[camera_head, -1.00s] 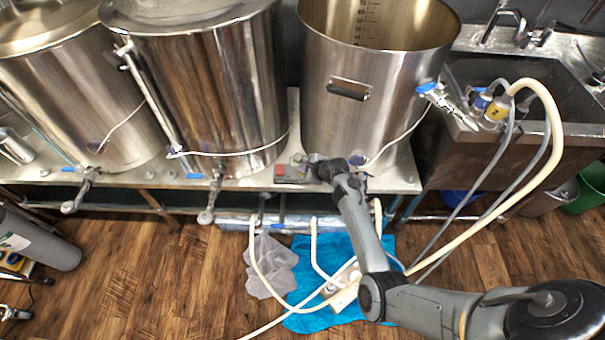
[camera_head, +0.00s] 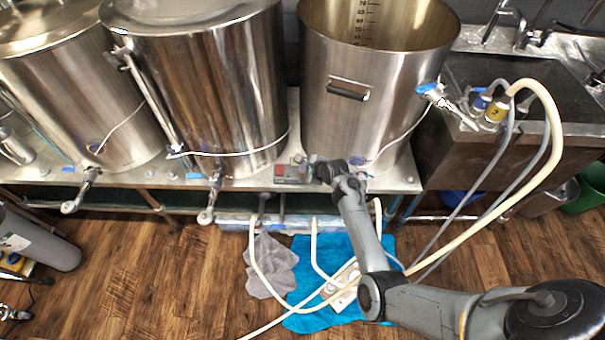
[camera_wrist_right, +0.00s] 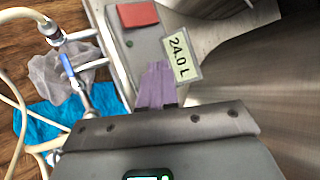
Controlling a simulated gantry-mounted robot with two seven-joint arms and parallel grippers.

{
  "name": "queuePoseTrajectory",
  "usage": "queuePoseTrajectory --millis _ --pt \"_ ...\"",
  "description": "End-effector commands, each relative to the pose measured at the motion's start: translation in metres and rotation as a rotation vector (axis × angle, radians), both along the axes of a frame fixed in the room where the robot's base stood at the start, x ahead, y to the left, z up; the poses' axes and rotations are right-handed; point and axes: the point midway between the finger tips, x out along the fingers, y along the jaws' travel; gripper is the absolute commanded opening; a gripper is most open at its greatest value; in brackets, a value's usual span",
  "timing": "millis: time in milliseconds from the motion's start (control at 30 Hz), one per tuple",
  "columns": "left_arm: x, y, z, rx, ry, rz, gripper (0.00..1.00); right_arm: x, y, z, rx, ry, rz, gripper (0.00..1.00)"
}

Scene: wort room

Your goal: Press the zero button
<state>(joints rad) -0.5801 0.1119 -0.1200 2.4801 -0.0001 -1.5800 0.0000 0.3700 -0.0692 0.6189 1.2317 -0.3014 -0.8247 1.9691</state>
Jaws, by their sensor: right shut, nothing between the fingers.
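A small grey control box (camera_head: 291,179) sits on the steel bench in front of the right-hand kettle. In the right wrist view, the box (camera_wrist_right: 117,43) has a red square patch (camera_wrist_right: 137,14), a small green dot (camera_wrist_right: 130,44) and a pale display reading "24.0 L" (camera_wrist_right: 181,53). I cannot read a zero label on it. My right gripper (camera_head: 309,163) is shut and empty, at the box's right side. In the wrist view its purplish fingers (camera_wrist_right: 157,84) overlap the box's near part, beside the display. I cannot tell whether they touch it. My left gripper is not in view.
A large open kettle (camera_head: 375,105) stands close behind the gripper. Its valve (camera_head: 435,92) and hoses are to the right. Two lidded kettles stand to the left. Hoses, a grey cloth (camera_head: 270,266) and a blue towel (camera_head: 310,322) lie below the bench.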

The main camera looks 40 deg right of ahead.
Motion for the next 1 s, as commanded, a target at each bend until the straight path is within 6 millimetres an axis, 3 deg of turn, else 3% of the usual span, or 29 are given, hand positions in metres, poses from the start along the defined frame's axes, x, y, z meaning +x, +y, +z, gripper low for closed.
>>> queuePoseTrajectory --millis 1000 --pt "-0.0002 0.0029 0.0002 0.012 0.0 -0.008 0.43 0.0003 0.0004 -0.0093 0.001 -0.001 0.001 0.0"
